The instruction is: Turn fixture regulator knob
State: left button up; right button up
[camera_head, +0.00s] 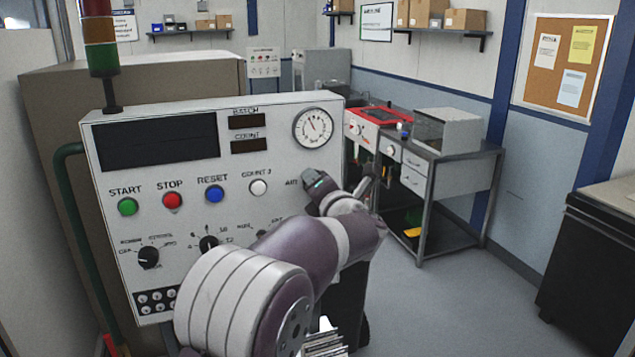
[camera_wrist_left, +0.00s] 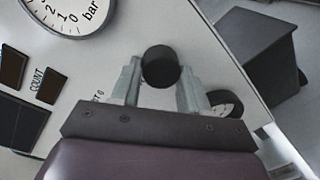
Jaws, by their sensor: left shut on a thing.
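The regulator knob (camera_wrist_left: 160,67) is a round black knob on the white control panel (camera_head: 270,105). In the left wrist view it sits between the two grey fingers of my left gripper (camera_wrist_left: 159,70), which is shut on its sides. In the head view my arm and wrist hide the knob and the fingertips. The round pressure gauge (camera_head: 313,128) is at the panel's upper right; it also shows in the wrist view (camera_wrist_left: 68,12), marked "bar", with its needle out of sight there. My right gripper is not in view.
Start (camera_head: 127,206), stop (camera_head: 172,200) and reset (camera_head: 214,194) buttons line the panel, with black selector knobs (camera_head: 148,257) below. A signal tower (camera_head: 100,45) stands at its left. A workbench (camera_head: 450,170) is behind to the right; the floor before it is clear.

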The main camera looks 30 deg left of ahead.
pick_arm(q)
jog(key=shift+w+d+r+m+g+y+p, duration=0.1)
jog(key=shift+m+g+y+p, duration=0.25)
jog(key=shift+m+p, duration=3.05)
jog(key=shift+w+d+r+m+g+y+p, duration=0.1)
jog(key=shift+m+g+y+p, duration=0.2)
jog(key=shift+m+p, duration=3.05)
jog(key=m+b, duration=0.3)
jog(key=shift+f, duration=0.1)
jog(key=o, duration=1.1)
jog(key=shift+c, duration=0.2)
